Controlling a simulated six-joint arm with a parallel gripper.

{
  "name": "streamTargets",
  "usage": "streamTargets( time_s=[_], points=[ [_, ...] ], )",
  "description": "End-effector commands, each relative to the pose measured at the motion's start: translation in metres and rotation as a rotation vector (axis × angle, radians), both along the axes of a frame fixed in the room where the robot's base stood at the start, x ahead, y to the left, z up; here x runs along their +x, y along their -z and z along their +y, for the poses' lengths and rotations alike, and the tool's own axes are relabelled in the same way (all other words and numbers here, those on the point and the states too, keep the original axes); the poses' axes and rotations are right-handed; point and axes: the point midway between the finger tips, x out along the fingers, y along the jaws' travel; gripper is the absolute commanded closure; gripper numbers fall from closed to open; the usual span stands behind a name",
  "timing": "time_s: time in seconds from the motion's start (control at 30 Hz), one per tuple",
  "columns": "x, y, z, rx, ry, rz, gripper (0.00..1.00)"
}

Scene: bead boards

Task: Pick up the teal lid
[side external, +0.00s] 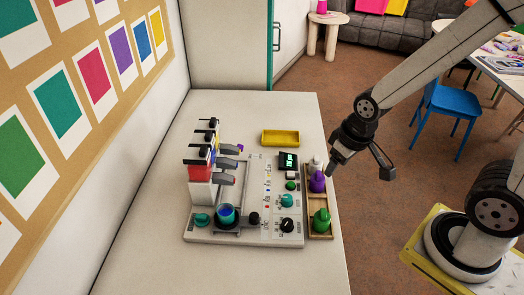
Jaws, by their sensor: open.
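A small teal rounded piece (202,219), which looks like the teal lid, sits at the front left corner of the grey bead board device (258,238). Another teal round piece, knob-like (287,200), is on the right part of the device; I cannot tell for sure which one is the lid. My gripper (360,168) is open and empty, raised at the right beyond the table's edge, well apart from both teal pieces.
A wooden tray (320,237) with purple (317,181), green (321,220) and white bottles stands between my gripper and the device. A tall dispenser rack (201,190) rises at the device's left. A yellow tray (281,138) lies behind. The table's front left is clear.

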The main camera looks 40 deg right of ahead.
Motion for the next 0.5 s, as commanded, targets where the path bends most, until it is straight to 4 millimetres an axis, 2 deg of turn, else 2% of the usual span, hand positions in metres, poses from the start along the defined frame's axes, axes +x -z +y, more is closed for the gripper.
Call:
streamTargets(
  time_s=[0.13,0.27,0.5],
  points=[
    [0.011,0.000,0.005,-0.001,-0.026,0.005,0.35],
    [0.031,0.001,0.015,-0.004,-0.074,0.012,0.35],
    [0.085,0.008,0.050,-0.014,-0.219,0.033,0.35]
  ],
)
